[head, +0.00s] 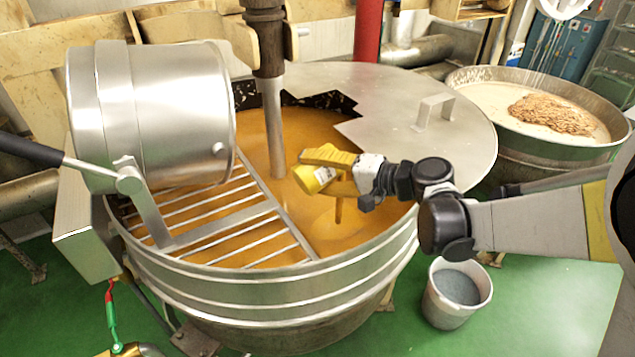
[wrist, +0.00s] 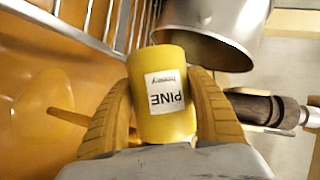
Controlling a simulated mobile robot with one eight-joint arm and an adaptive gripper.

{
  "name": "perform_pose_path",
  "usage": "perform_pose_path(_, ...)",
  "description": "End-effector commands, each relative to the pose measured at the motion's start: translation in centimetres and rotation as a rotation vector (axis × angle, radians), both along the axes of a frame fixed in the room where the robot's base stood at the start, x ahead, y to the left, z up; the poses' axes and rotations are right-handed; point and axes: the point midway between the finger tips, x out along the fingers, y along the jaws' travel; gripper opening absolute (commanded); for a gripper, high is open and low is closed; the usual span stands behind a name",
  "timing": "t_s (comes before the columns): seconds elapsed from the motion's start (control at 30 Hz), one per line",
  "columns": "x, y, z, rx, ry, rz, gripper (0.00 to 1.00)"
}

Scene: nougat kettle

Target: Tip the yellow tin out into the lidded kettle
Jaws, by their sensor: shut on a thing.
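The yellow tin (head: 313,180) is tilted over in my gripper (head: 326,166), above the opening of the lidded kettle (head: 300,300). In the wrist view the tin (wrist: 163,75) sits between both yellow fingers, with its PINE label upside down. Its mouth is not clearly seen. A thin yellow-brown column (head: 338,210) runs from below my gripper down to the orange mass in the kettle. It looks like contents falling from the tin. A paler round patch (head: 335,226) lies where it meets the mass. The steel lid (head: 390,100) covers the back right of the kettle.
A bar grate (head: 230,215) covers the kettle's left part, under a big steel drum (head: 165,115). A vertical stirrer shaft (head: 273,125) stands behind the tin. A second vat (head: 480,75) is at the back right. A bucket (head: 455,295) stands on the green floor.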

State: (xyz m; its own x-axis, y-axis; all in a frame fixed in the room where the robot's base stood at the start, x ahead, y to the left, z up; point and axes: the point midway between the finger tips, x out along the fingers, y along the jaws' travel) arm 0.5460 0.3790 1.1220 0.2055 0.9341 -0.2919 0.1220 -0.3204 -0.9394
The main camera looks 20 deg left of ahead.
Motion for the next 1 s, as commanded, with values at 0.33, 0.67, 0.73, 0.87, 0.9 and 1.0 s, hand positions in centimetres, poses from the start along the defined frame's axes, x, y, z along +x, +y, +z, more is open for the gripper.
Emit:
perform_pose_path(0.33,1.6,-1.2,2.3,0.272,0.349,-0.001,0.24)
perform_pose_path(0.67,3.0,-2.3,4.7,0.506,0.652,0.000,0.24)
perform_pose_path(0.73,3.2,-2.4,5.1,0.540,0.697,0.001,0.24)
perform_pose_path(0.87,3.4,-2.6,5.6,0.583,0.751,0.002,0.23)
perform_pose_path(0.9,3.4,-2.6,5.7,0.590,0.761,0.001,0.23)
perform_pose_path(1.0,3.5,-2.7,5.8,0.599,0.775,0.001,0.23)
